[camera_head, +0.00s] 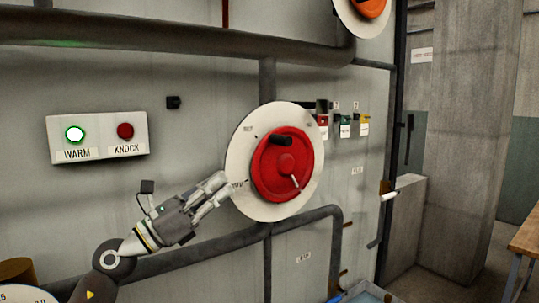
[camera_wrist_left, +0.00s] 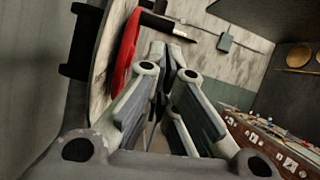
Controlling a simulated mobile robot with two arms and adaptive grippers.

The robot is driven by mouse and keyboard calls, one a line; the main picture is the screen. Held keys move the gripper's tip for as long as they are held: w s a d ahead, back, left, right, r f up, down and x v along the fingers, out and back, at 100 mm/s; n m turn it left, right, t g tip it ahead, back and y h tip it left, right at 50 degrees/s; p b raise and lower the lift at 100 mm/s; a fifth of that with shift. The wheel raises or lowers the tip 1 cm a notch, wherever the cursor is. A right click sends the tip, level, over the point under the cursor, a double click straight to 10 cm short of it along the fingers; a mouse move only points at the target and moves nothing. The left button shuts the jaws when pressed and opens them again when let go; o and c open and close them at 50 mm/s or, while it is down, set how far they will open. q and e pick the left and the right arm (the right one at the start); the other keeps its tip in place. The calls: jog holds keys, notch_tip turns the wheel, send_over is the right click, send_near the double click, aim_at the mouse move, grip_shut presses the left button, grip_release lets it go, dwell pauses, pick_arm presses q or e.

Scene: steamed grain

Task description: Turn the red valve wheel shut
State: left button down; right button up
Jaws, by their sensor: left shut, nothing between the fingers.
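The red valve wheel (camera_head: 270,178) sits on a round cream dial plate (camera_head: 238,152) on the grey wall, right of centre in the head view. It has a dark knob near its top and a pale pointer mark at its lower right. My left gripper (camera_head: 224,184) is shut and empty at the left edge of the plate, left of the wheel. I cannot tell whether it touches the plate. In the left wrist view, the wheel's red rim (camera_wrist_left: 127,50) shows left of the shut fingers (camera_wrist_left: 170,52). My right gripper is not in view.
A panel (camera_head: 97,150) with a lit green WARM lamp and a red KNOCK button is on the wall at left. Dark pipes (camera_head: 180,30) run above and below the wheel. Small coloured tags (camera_head: 345,125) hang to its right. An orange wheel is at the top.

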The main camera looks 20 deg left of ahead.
aim_at(270, 154)
pick_arm(q)
jog(key=shift+m+g, duration=0.5)
jog(key=shift+m, duration=0.2)
jog(key=p+x, duration=0.2)
jog(key=x, duration=0.4)
jog(key=p+x, duration=0.3)
jog(key=x, duration=0.4)
jog(key=shift+w+a+r, duration=0.15)
jog(key=shift+a+r, duration=0.05)
jog(key=shift+a, duration=0.2)
jog(key=shift+w+d+r, duration=0.1)
jog(key=shift+w+d, duration=0.35)
jog(key=shift+w, duration=0.05)
